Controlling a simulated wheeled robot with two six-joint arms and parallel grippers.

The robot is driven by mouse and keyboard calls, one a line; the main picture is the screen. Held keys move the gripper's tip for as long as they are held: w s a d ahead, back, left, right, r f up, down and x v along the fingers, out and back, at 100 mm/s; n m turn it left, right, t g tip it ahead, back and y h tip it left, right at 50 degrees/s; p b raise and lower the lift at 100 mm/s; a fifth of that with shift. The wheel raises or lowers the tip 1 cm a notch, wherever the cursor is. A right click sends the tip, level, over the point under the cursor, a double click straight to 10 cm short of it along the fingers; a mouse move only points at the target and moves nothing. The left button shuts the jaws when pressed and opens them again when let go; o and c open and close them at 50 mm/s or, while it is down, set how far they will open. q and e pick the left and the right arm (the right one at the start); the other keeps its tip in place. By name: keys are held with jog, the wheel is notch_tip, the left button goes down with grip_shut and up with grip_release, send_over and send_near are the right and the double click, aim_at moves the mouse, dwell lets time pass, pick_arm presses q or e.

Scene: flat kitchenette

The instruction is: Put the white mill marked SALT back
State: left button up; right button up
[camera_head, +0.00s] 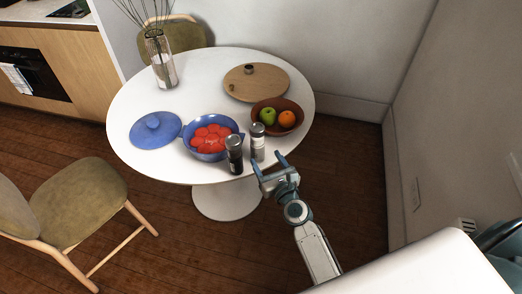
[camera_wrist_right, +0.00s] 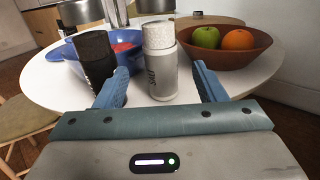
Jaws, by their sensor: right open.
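The white mill (camera_head: 257,145) stands upright near the table's front edge, just right of a dark mill (camera_head: 234,158). In the right wrist view the white mill (camera_wrist_right: 161,78) shows vertical lettering, too small to read surely. The dark mill (camera_wrist_right: 97,58) stands left of it there. My right gripper (camera_head: 268,164) is open and empty at the table's edge, its fingers pointing at the white mill. In the wrist view the mill appears between the two fingers; I cannot tell whether it is inside them or just beyond their tips. My left gripper is not in view.
On the round white table (camera_head: 130,108) are a blue pot (camera_head: 202,154) of red food, its blue lid (camera_head: 155,130), a fruit bowl (camera_head: 277,125), a wooden board (camera_head: 257,86) with a small grey item, and a glass vase (camera_head: 161,65). Free tabletop lies in the middle.

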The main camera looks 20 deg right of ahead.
jog(key=s+d+f+n+g, duration=0.1)
jog(key=s+f+n+g, duration=0.2)
jog(key=s+f+n, duration=0.65)
jog(key=s+d+f+n+g, duration=0.1)
jog(key=s+f+n+g, duration=0.25)
jog(key=f, duration=1.15)
jog(key=s+d+f+n+g, duration=0.1)
jog(key=s+f+n+g, duration=0.2)
jog(key=s+f+n, duration=0.65)
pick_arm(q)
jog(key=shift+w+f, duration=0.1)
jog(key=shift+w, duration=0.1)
pick_arm(e)
jog(key=s+d+f+n+g+h, duration=0.1)
jog(key=s+d+f+n+g, duration=0.2)
jog(key=s+f+n, duration=0.3)
jog(key=s+d+f+n+g+h, duration=0.1)
jog(key=s+d+f+n+g, duration=0.3)
jog(key=s, duration=1.5)
notch_tip(320, 180, down, 8)
jog(key=n, duration=0.3)
jog(key=shift+s+d+r, duration=0.15)
jog(key=shift+s+d, duration=0.05)
jog(key=shift+d, duration=0.05)
